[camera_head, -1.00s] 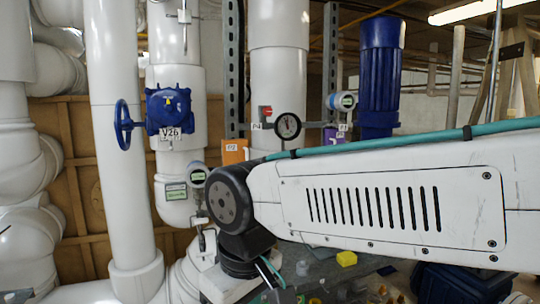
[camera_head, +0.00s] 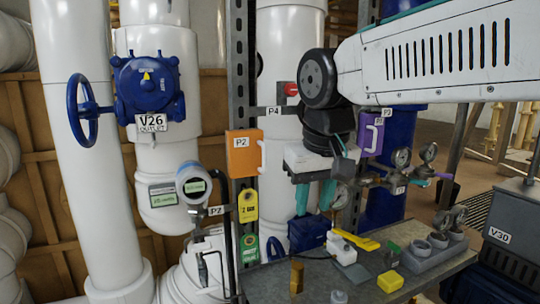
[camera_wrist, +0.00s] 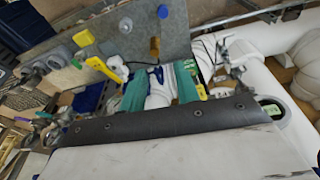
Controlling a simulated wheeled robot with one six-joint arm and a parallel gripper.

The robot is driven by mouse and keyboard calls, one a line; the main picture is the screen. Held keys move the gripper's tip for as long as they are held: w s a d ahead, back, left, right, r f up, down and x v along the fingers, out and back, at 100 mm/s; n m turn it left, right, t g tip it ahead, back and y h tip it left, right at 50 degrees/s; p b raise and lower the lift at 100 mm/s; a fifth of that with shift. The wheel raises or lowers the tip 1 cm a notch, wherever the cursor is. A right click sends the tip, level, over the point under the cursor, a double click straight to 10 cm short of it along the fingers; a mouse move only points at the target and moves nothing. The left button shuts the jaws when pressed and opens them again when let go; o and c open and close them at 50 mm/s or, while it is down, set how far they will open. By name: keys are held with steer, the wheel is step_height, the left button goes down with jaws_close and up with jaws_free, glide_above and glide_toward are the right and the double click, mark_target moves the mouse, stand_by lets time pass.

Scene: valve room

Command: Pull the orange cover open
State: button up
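The orange cover (camera_head: 244,153), marked P2, is an upright box-like panel left of centre in the head view. A white handle (camera_head: 262,156) runs upright along its right edge. The cover looks closed. My gripper (camera_head: 314,198) points down to the right of the cover and lower than it, apart from the handle. Its two teal fingers are spread, with nothing seen held between them. They also show spread in the wrist view (camera_wrist: 161,88), above the bench. I cannot make out the orange cover in the wrist view.
A purple cover (camera_head: 370,134) with a white handle is at the right, beyond my arm. Yellow and green tags (camera_head: 248,205) hang below the orange cover. A gauge (camera_head: 194,186) stands to its left. A cluttered grey bench (camera_head: 440,268) lies below my gripper.

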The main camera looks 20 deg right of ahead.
step_height(320, 180, up, 10)
steer(key=m+t, duration=0.1)
steer(key=t, duration=0.1)
glide_above(264, 152)
steer(key=s, duration=0.3)
steer(key=shift+w+a+f+g, duration=0.15)
steer(key=shift+w+f+g, duration=0.15)
steer(key=shift+w+f, duration=0.15)
steer(key=x, duration=0.6)
steer(key=shift+w+f, duration=0.2)
steer(key=shift+f, duration=0.15)
jaws_close()
